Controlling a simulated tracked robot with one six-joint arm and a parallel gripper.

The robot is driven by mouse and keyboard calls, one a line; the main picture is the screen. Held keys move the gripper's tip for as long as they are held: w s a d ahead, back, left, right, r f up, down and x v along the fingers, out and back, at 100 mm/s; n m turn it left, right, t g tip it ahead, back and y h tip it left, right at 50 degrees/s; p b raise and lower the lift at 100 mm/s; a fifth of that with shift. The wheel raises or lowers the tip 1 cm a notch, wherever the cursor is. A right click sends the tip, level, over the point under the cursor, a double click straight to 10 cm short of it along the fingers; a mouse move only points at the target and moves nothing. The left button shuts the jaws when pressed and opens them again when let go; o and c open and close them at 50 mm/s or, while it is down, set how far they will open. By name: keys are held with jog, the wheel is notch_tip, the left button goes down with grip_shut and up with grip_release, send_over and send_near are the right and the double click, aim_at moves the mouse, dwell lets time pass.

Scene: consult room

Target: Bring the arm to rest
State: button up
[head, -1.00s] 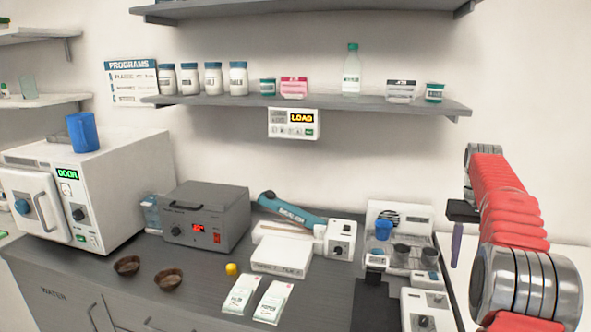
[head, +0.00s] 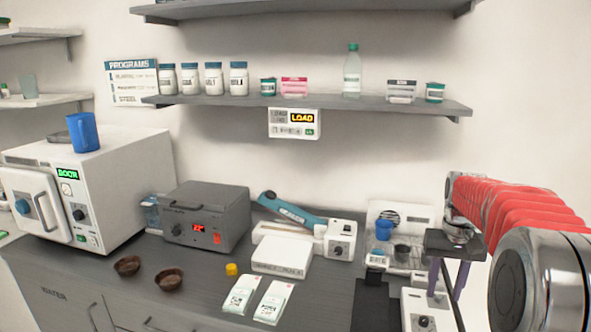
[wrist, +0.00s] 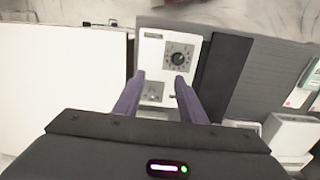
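My gripper (head: 447,287) is at the right of the head view, at the end of my red and silver arm, with its purple fingers pointing down. In the wrist view my gripper (wrist: 158,82) has its two fingers spread apart with nothing held between them. Below it is a white device with a dark dial (wrist: 179,58), which also shows in the head view (head: 425,304). I cannot tell the exact height of the fingertips above it.
A white unit (head: 376,214) with a blue cup (head: 384,230) and a dark cup (head: 402,251) stands just left of my gripper. A dark mat (head: 372,305) lies in front. A grey shelf (head: 330,101) with bottles runs along the wall. The space above the counter's middle is clear.

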jog(key=s+a+r+n+t, duration=0.1)
jog(key=s+a+t, duration=0.2)
jog(key=s+a, duration=0.7)
jog(key=s+a+r+n+t, duration=0.2)
jog(key=s+a, duration=0.7)
jog(key=s, duration=0.6)
jog(key=shift+s+a+r+t, duration=0.15)
jog(key=shift+a+t, duration=0.2)
jog(key=shift+t, duration=0.05)
